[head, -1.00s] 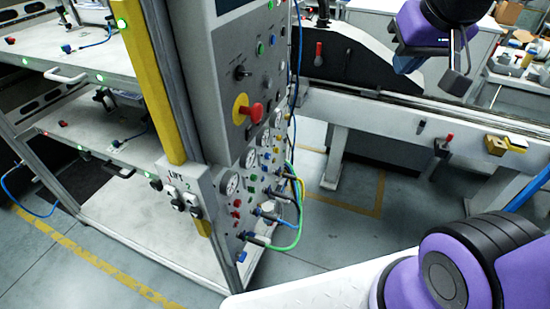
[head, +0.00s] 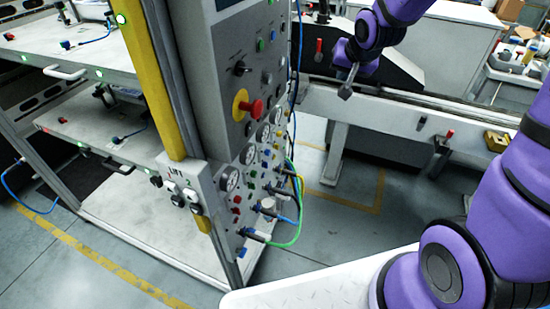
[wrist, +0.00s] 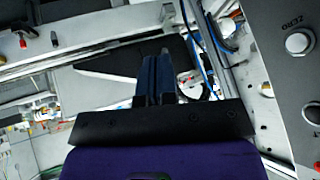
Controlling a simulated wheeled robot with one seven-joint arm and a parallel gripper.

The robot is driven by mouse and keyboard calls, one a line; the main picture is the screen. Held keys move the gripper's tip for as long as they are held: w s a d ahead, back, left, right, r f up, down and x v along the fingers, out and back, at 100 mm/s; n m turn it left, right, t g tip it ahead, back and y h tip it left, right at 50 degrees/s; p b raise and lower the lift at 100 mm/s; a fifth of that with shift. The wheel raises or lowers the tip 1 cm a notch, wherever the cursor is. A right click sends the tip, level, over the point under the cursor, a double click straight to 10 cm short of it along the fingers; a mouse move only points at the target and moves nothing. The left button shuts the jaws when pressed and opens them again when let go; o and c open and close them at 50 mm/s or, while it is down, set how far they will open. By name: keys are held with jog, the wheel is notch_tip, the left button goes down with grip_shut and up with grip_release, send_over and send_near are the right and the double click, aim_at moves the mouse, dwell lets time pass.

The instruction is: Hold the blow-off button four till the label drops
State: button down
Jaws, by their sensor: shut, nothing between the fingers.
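The grey control panel (head: 220,110) stands left of centre in the head view, with coloured buttons, gauges and knobs on its faces. I cannot tell which button is blow-off button four; the markings are too small to read. No label can be made out. My gripper (head: 346,92) is right of the panel, in the air above the grey rail, shut and empty, and apart from the panel. In the wrist view my gripper's fingers (wrist: 158,62) are together, and a panel face with a round pale button (wrist: 298,42) is at the right edge.
A red mushroom knob on a yellow ring (head: 255,108) sticks out of the panel. Blue and green hoses (head: 292,215) loop from its lower part. A shelved rack (head: 85,125) stands left, and a long rail (head: 400,115) runs behind. Floor shows between panel and rail.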

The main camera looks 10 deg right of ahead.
aim_at(274, 157)
jog(key=w+f+m+y, duration=0.1)
jog(key=w+f, duration=0.2)
jog(key=f, duration=0.3)
jog(key=w+f+m+t, duration=0.1)
jog(key=w+f, duration=0.2)
jog(key=f, duration=0.4)
jog(key=w+f+m+y, duration=0.1)
jog(key=w+f, duration=0.2)
jog(key=f, duration=0.3)
jog(key=s+a+f+m+t+y, duration=0.1)
jog(key=f+m, duration=0.1)
jog(key=f, duration=0.8)
jog(key=s+a+f+m+t+y, duration=0.1)
jog(key=a+f+m, duration=0.1)
jog(key=f, duration=0.8)
jog(key=shift+s+a+f+m+t, duration=0.15)
jog(key=shift+s+a+m+t, duration=0.2)
jog(key=shift+m, duration=0.35)
jog(key=shift+w+a, duration=0.85)
jog(key=shift+a, duration=0.35)
jog(key=shift+w+a, duration=0.85)
jog(key=shift+a, duration=0.3)
jog(key=shift+w+a, duration=0.85)
jog(key=shift+a, duration=0.35)
jog(key=shift+a, duration=0.1)
jog(key=shift+w+a, duration=0.2)
jog(key=shift+w+a, duration=0.15)
